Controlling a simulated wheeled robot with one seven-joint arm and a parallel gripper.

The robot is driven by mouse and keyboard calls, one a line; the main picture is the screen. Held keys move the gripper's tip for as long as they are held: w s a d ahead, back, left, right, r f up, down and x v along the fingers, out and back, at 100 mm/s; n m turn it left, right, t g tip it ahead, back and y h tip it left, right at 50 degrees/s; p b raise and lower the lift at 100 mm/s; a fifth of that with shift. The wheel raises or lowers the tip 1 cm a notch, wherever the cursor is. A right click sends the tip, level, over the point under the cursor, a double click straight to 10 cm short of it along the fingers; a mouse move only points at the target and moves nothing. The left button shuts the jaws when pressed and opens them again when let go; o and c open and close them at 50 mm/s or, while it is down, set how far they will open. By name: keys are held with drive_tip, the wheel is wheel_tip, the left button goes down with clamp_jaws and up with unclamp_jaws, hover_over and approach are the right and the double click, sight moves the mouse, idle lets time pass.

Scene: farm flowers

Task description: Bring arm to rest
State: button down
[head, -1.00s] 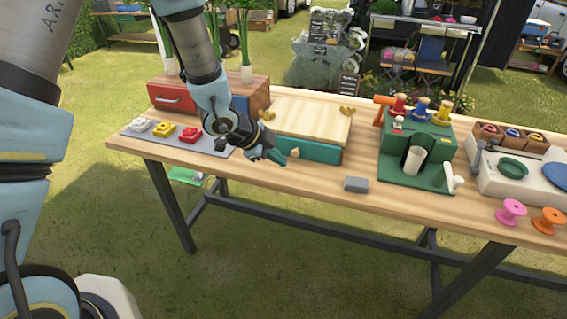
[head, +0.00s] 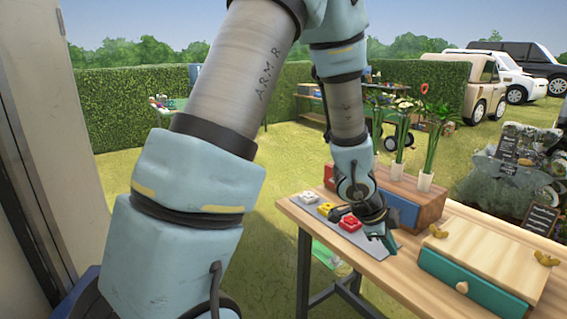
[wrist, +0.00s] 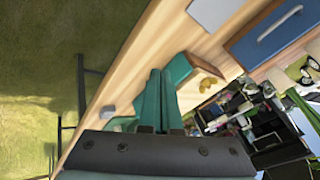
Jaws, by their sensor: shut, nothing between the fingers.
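My gripper (head: 391,243) hangs over the near edge of the wooden table (head: 388,278), just right of the grey tray (head: 375,245). In the wrist view its two teal fingers (wrist: 162,95) lie together, shut and empty. The box with a light wooden lid (head: 485,243) and a teal drawer (head: 470,290) stands to its right, apart from it in the head view. My arm comes down from the top of the head view and is bent, with the gripper pointing down and to the right.
The tray carries white (head: 308,197), yellow (head: 327,208) and red (head: 350,223) pieces. Behind it stands a wooden box with a blue drawer (head: 396,207) and potted plants (head: 426,178). The wrist view shows a small grey block (wrist: 107,111). Grass (head: 250,215) lies open left of the table.

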drive_tip(key=w+a+r+n+t+y, duration=0.15)
drive_tip(key=w+a+n, duration=0.3)
drive_tip(key=a, duration=0.45)
drive_tip(key=w+a+r+n+t+y, duration=0.1)
drive_tip(key=w+a+r+n+y, duration=0.15)
drive_tip(key=a+n, duration=0.5)
drive_tip(key=s+a+r+n+g+y, duration=0.1)
drive_tip(key=s+a+n, duration=0.3)
drive_tip(key=a, duration=0.4)
drive_tip(key=s+a+r+n+g+y, duration=0.1)
drive_tip(key=s+a+n+g, duration=0.1)
drive_tip(key=a+n, duration=0.4)
drive_tip(key=s+a, duration=0.1)
drive_tip(key=a, duration=0.1)
drive_tip(key=shift+s+a+r, duration=0.25)
drive_tip(key=shift+s+a, duration=0.15)
drive_tip(key=c, duration=1.6)
unclamp_jaws()
